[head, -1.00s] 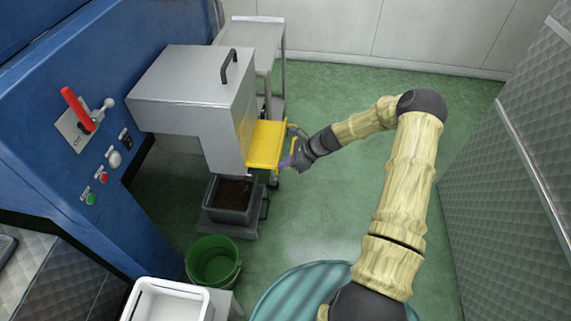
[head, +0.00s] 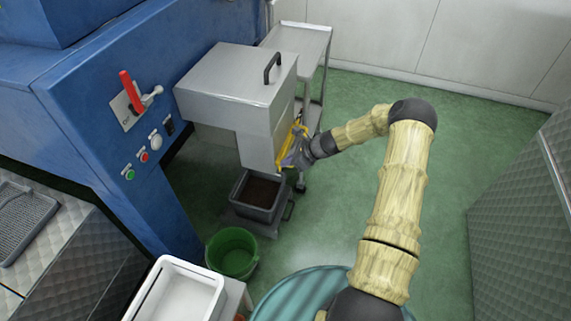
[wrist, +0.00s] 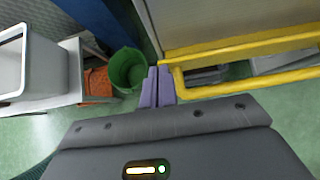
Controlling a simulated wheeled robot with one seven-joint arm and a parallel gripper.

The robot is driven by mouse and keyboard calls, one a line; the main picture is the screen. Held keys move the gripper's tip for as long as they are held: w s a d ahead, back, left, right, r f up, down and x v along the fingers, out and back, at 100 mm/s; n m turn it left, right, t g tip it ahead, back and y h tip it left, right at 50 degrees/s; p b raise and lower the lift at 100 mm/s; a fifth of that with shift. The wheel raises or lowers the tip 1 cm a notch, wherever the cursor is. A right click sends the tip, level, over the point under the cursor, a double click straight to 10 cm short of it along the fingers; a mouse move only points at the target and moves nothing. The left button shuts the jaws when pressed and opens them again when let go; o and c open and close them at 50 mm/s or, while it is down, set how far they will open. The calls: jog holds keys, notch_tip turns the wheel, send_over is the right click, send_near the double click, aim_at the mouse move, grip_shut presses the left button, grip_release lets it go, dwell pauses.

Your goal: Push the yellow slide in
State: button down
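The yellow slide (head: 298,135) sits at the right side of the grey metal housing (head: 233,80). In the head view only a narrow yellow strip with its handle sticks out. In the wrist view its yellow bar handle (wrist: 255,86) runs across the right, in front of the housing face. My gripper (head: 288,160) is at the near end of the slide. In the wrist view its two purple fingers (wrist: 157,72) are together with nothing between them, just left of the handle's bent end. I cannot tell whether they touch it.
A dark bin (head: 257,196) stands under the housing, with a green bucket (head: 232,254) and a white tub (head: 178,292) nearer. A metal cart (head: 303,40) stands behind. The blue machine (head: 80,95) carries a red lever (head: 127,92). Green floor is free to the right.

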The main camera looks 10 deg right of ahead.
jog(key=shift+a, duration=0.2)
jog(key=shift+d, duration=0.1)
jog(key=s+d+f+p+v, duration=0.1)
jog(key=f+v, duration=0.1)
jog(key=v, duration=1.1)
jog(key=shift+d+p, duration=0.3)
